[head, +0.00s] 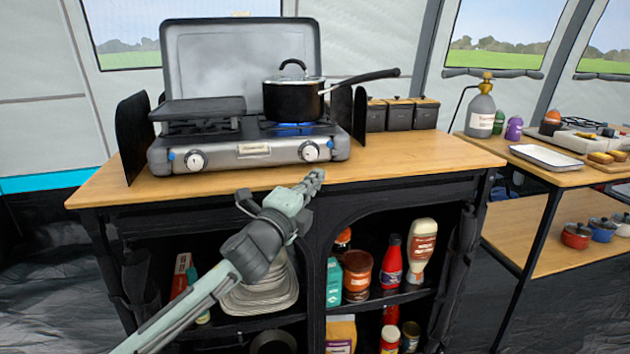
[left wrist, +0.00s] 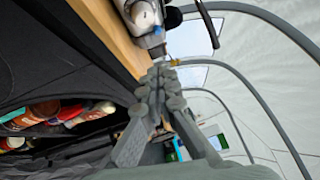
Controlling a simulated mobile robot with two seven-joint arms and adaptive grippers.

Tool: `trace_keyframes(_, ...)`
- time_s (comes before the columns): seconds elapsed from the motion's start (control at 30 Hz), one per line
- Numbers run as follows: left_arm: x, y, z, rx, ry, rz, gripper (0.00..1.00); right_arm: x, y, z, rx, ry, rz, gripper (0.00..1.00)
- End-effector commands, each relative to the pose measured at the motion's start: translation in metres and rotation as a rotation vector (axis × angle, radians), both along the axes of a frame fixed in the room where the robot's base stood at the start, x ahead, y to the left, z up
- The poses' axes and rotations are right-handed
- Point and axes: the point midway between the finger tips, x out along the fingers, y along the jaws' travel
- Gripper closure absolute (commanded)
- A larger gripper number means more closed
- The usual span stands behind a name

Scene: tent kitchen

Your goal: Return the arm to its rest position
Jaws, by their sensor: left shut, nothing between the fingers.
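My left gripper (head: 313,180) is shut and empty. In the head view its arm comes in from the lower left, and the fingertips are in front of the stove table's front edge, below the right stove knob. In the left wrist view the closed fingers (left wrist: 160,80) point toward the wooden table edge (left wrist: 112,35) and a stove knob (left wrist: 143,15). My right gripper is not in view.
A camping stove (head: 250,152) with a lidded black saucepan (head: 292,102) over a blue flame stands on the wooden table (head: 420,152). Its handle points right. A side table (head: 560,178) stands right.

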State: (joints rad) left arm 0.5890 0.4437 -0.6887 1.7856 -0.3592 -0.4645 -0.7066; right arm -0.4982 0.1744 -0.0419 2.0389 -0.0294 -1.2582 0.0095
Motion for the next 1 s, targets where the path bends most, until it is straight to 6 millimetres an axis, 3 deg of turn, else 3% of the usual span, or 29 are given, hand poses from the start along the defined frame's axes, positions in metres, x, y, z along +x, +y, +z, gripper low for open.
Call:
trace_keyframes(0.43, 0.0, 0.0, 0.0, -0.001, 0.0, 0.0, 1.0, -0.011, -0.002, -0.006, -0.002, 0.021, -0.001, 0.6)
trace_keyframes(0.57, -0.002, 0.006, -0.018, -0.045, 0.053, 0.02, 1.0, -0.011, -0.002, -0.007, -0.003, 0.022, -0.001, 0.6)
trace_keyframes(0.67, -0.01, 0.024, -0.06, -0.157, 0.178, 0.077, 1.0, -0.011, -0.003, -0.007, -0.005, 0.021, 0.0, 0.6)
trace_keyframes(0.77, -0.029, 0.051, -0.122, -0.317, 0.358, 0.173, 1.0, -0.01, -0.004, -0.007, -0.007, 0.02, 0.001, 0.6)
trace_keyframes(0.87, -0.059, 0.081, -0.187, -0.479, 0.537, 0.293, 1.0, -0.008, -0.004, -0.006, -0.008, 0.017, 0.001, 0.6)
trace_keyframes(1.0, -0.116, 0.118, -0.271, -0.678, 0.761, 0.478, 1.0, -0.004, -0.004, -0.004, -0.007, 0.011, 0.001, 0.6)
